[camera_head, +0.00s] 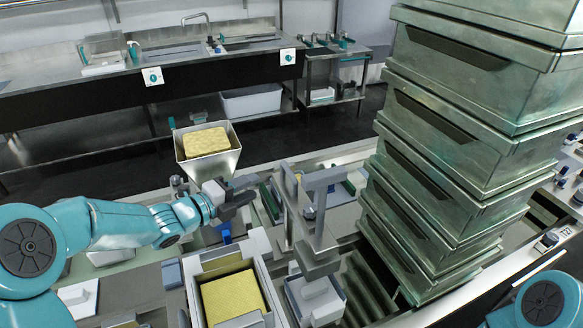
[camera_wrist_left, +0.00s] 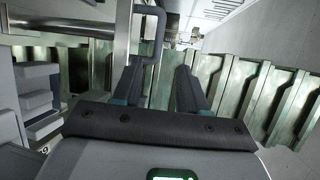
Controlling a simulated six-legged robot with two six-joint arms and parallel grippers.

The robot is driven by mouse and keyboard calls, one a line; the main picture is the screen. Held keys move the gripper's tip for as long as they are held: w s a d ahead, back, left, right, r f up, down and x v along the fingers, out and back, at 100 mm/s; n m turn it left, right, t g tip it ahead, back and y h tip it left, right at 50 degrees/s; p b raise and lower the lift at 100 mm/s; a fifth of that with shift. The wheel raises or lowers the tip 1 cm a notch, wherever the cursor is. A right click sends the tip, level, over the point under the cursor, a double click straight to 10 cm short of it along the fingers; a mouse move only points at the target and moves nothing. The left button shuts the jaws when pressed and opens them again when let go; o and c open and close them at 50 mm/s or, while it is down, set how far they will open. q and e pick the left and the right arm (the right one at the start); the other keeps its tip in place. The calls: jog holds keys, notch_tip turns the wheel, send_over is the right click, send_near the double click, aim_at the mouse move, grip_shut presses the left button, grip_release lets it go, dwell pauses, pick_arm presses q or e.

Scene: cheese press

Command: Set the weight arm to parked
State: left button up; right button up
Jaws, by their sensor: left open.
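The grey weight arm (camera_head: 322,215) of the press stands right of the picture's middle, with an upright bar and a crosspiece at the top. A press box with a yellow cheese block (camera_head: 232,294) sits in front and to the left of it. My left gripper (camera_head: 245,190) is open and empty, just left of the weight arm and apart from it in the head view. In the left wrist view its two fingers (camera_wrist_left: 160,88) point forward, and a dark looped handle (camera_wrist_left: 158,32) shows beyond them; I cannot tell how close it is. My right gripper is not in view.
A tall stack of green metal crates (camera_head: 450,140) stands close on the right of the press. A metal hopper (camera_head: 208,155) with a yellow block stands behind my left wrist. A long sink counter (camera_head: 200,62) runs along the back, across a dark floor.

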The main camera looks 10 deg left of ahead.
aim_at(289, 168)
pick_arm(q)
jog(key=p+x, duration=0.2)
jog(key=x, duration=1.2)
jog(key=shift+w+f+p, duration=0.1)
jog(key=shift+p, duration=0.25)
grip_shut()
